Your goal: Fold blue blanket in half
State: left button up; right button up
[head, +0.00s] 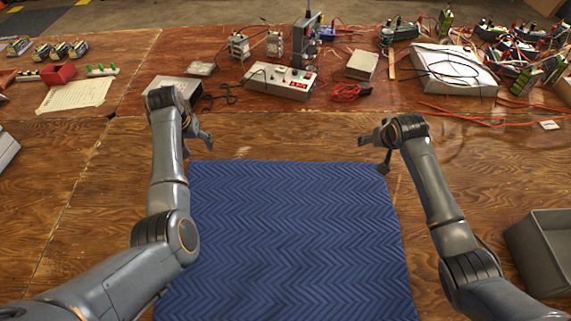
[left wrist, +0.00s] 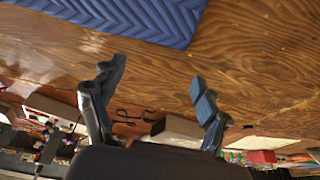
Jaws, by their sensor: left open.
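The blue blanket (head: 295,240) with a zigzag quilted pattern lies flat on the wooden table in the head view. Its near edge runs out of the picture. My left gripper (head: 197,147) is by the blanket's far left corner, with its fingers apart and nothing between them. In the left wrist view my left gripper (left wrist: 157,75) is open, and a corner of the blanket (left wrist: 130,15) shows at the top, apart from the fingertips. My right gripper (head: 374,154) is by the far right corner, with its fingers spread and empty. Whether either touches the cloth is unclear.
Behind the blanket stand a grey power box (head: 281,80), red cable (head: 350,92) and a white board (head: 452,70). A grey bin (head: 545,250) stands at the right. A paper sheet (head: 75,95) lies at the left. Bare wood separates the blanket from the equipment.

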aim_at(204, 167)
pick_arm(q)
notch_tip(204, 167, down, 7)
jog(key=shift+f, duration=0.2)
pick_arm(e)
jog(key=f, duration=0.8)
jog(key=shift+s+a, duration=0.2)
jog(key=shift+s, duration=0.2)
pick_arm(q)
jog(key=shift+f+b, duration=0.45)
jog(key=shift+f, duration=0.25)
pick_arm(e)
jog(key=shift+f, duration=0.7)
pick_arm(q)
jog(key=shift+r, duration=0.1)
pick_arm(e)
jog(key=shift+r, duration=0.1)
pick_arm(q)
jog(key=shift+s, duration=0.1)
